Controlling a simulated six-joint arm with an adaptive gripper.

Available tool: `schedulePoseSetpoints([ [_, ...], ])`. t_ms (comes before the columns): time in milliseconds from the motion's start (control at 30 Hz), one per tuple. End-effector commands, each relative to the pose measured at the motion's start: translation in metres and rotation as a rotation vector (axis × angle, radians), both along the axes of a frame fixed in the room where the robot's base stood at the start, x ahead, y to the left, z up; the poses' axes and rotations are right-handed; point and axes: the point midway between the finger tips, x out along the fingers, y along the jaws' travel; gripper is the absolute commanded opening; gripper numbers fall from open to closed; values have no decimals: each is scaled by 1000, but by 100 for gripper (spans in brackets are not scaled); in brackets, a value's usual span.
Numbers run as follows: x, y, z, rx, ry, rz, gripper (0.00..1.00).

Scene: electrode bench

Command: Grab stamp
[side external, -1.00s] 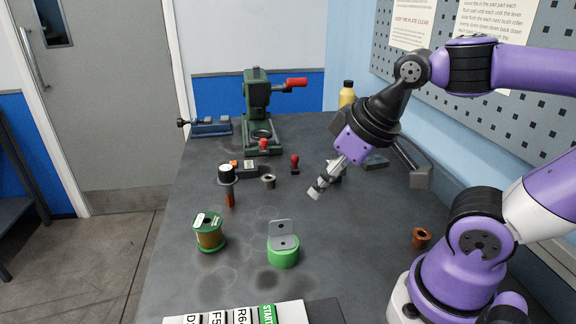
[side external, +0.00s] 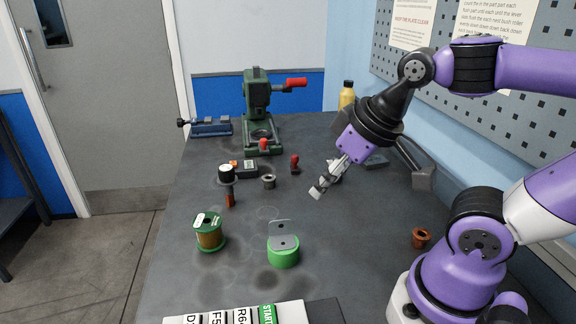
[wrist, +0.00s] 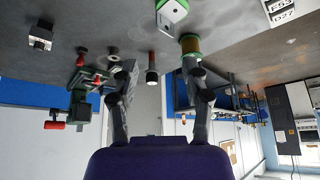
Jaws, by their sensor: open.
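A small stamp-like piece with a red knob handle (side external: 295,163) stands upright on the bench, left of and behind my gripper in the side view. A similar red-knobbed piece (side external: 264,146) stands at the foot of the green press. I cannot tell for sure which one is the stamp. A red knob (wrist: 82,56) also shows in the wrist view, left of the left finger. My gripper (side external: 320,188) is open and empty, tilted down over the bench. In the wrist view its fingers (wrist: 158,72) are spread, with a black cylinder showing beyond the gap.
A black-topped cylinder with an orange lower end (side external: 228,186), a metal ring (side external: 268,181), a wire spool (side external: 209,232) and a green holder (side external: 284,254) stand around the bench middle. The green press (side external: 258,105) and blue vise (side external: 208,127) are behind. A copper-coloured piece (side external: 421,238) is at right.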

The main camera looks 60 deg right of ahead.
Motion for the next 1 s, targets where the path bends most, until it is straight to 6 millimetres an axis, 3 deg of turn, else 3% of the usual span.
schedulePoseSetpoints([
  [67,0,0,0,0,0,0,54],
  [100,0,0,0,0,0,0,63],
  [467,2,-1,1,-1,1,-2,63],
  [633,34,-15,15,-8,23,-18,63],
  [833,109,-73,23,-14,64,-42,63],
  [1000,160,-147,0,-8,88,-57,63],
])
